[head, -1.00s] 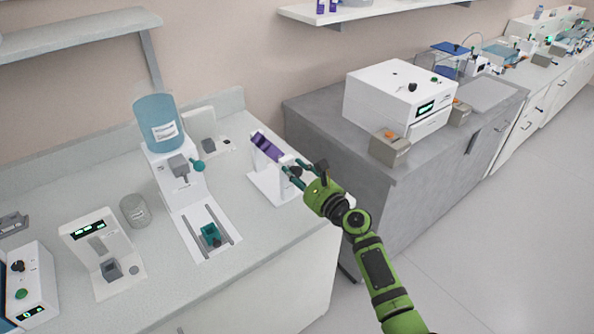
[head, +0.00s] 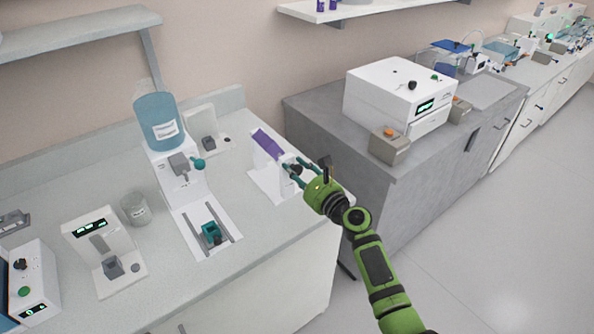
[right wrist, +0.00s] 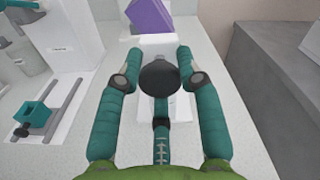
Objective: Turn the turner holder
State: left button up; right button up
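The turner holder is a white stand (head: 266,179) on the bench, with a tilted purple rack (head: 268,142) on top. The purple rack also shows at the top of the right wrist view (right wrist: 151,17). A round dark knob (right wrist: 159,78) sits on the near side of the holder. My right gripper (head: 293,167) is at this side. My left gripper is not in view.
A dispenser with a blue bottle (head: 158,122) stands left of the holder, with a teal clamp (head: 211,233) on its base plate. A glass jar (head: 135,209) and small white devices stand farther left. A white box machine (head: 399,97) is on the grey bench at right.

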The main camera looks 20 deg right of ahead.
jog(key=shift+o, duration=1.3)
jog(key=v, duration=1.2)
jog(key=w+a+m, duration=0.1)
jog(key=w+m, duration=0.1)
jog(key=w, duration=0.1)
jog(key=w+a+m, duration=0.1)
jog(key=w+m, duration=0.1)
jog(key=w, duration=0.1)
jog(key=w+a+m, duration=0.1)
jog(key=w, duration=0.3)
jog(key=shift+w+a+m, duration=0.1)
jog(key=shift+a+m, duration=0.25)
jog(key=shift+m, duration=0.05)
